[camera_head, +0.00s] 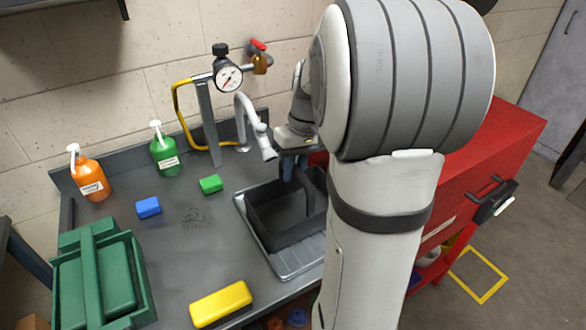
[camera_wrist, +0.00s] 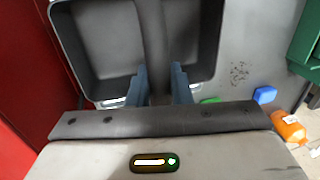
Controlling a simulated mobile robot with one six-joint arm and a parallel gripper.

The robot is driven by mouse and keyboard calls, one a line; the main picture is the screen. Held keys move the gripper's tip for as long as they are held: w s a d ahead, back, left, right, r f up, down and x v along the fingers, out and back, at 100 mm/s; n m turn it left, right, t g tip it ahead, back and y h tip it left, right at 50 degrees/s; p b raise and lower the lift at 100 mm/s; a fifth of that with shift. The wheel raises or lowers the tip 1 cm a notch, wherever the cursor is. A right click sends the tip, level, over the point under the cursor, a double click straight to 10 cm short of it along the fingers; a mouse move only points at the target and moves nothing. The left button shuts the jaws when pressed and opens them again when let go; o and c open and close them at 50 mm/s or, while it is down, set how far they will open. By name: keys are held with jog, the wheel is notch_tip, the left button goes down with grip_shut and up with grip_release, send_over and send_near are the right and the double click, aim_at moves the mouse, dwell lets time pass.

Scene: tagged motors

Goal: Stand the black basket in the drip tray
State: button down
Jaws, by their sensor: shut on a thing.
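The black basket (camera_head: 278,232) is upright over the grey metal drip tray (camera_head: 288,272); its right part is hidden behind my arm. The tray's rim shows along the basket's left and front sides. I cannot tell whether the basket's bottom touches the tray or hangs just above it. My gripper (camera_head: 292,170) is above the basket, shut on its handle. In the wrist view, the blue fingers of my gripper (camera_wrist: 161,88) close on the handle from both sides, and the basket (camera_wrist: 95,45) looks empty.
A green toolbox (camera_head: 130,262), yellow block (camera_head: 221,304), blue block (camera_head: 148,207) and green block (camera_head: 211,184) lie left of the tray. Orange (camera_head: 90,182) and green bottles (camera_head: 166,155) stand behind. A grey faucet (camera_head: 254,122) rises behind the tray; a red cabinet (camera_head: 490,150) is right.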

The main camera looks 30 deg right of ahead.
jog(key=c, duration=1.2)
grip_release()
jog(key=shift+c, duration=0.2)
notch_tip(320, 180, up, 8)
jog(key=d, duration=0.2)
jog(key=s+a+f+t+h, duration=0.1)
jog(key=s+a+f, duration=0.3)
jog(key=s+a, duration=0.2)
jog(key=s+a+f+t+h, duration=0.1)
jog(key=s+a+f, duration=0.2)
jog(key=s+a, duration=0.4)
jog(key=shift+a+f+t, duration=0.3)
jog(key=shift+a+f, duration=0.05)
jog(key=shift+a, duration=0.4)
